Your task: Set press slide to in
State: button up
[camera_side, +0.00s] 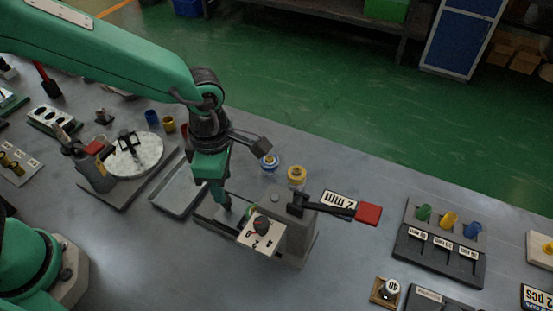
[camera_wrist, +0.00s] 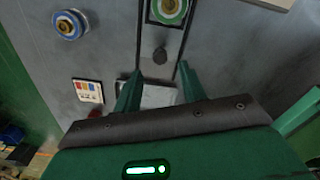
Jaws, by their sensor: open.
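The press (camera_side: 295,240) is a grey block with a black lever ending in a red handle (camera_side: 368,213). Its slide runs in a dark-edged channel at the press's left; a green-and-white round piece (camera_wrist: 168,8) sits on it at the top of the wrist view. A dark round knob (camera_wrist: 160,56) stands on the slide below that piece. My gripper (camera_wrist: 160,80) is open and empty, its fingertips either side of the channel and just short of the knob in the picture. In the side view my gripper (camera_side: 227,206) points down over the channel, partly hiding it.
A white panel with a dark knob (camera_side: 262,228) stands in front of the press. A blue-and-white round piece (camera_side: 270,162) and a yellow one (camera_side: 297,175) are behind. A shallow grey tray (camera_side: 178,188) lies left of my gripper.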

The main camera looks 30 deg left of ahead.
jog(key=shift+f, duration=2.5)
grip_shut()
